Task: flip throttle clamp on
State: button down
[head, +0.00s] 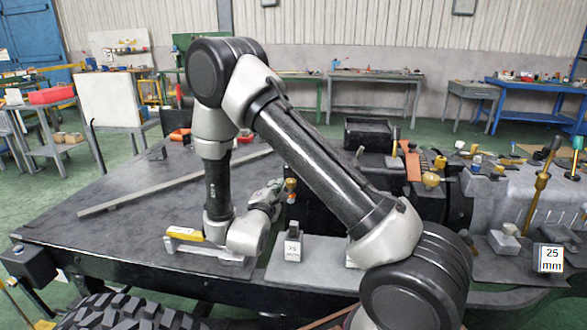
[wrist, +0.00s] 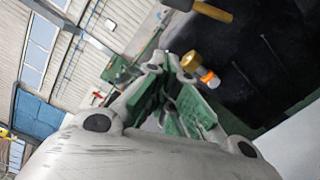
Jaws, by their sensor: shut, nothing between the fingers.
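My gripper (head: 272,192) is shut and empty, raised above the dark bench top near the middle of the head view. Its green-padded fingers also show in the wrist view (wrist: 172,72). A brass knob with an orange part (head: 291,185) is close by the fingertips, to their right; it also shows in the wrist view (wrist: 191,62), and I cannot tell whether they touch. A yellow-handled piece (head: 184,233) lies low on a grey plate, left of my wrist. No label shows which part is the throttle clamp.
A small marked block (head: 292,247) stands on a light plate below the gripper. A long grey bar (head: 165,185) lies across the bench. Black and grey machinery (head: 500,195) with brass-tipped levers crowds the right. The bench's left part is mostly clear.

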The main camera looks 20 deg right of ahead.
jog(key=w+d+r, duration=0.1)
jog(key=w+d, duration=0.5)
jog(key=d, duration=0.3)
jog(key=shift+w+d+r, duration=0.25)
jog(key=shift+w+r, duration=0.1)
dwell(0.3)
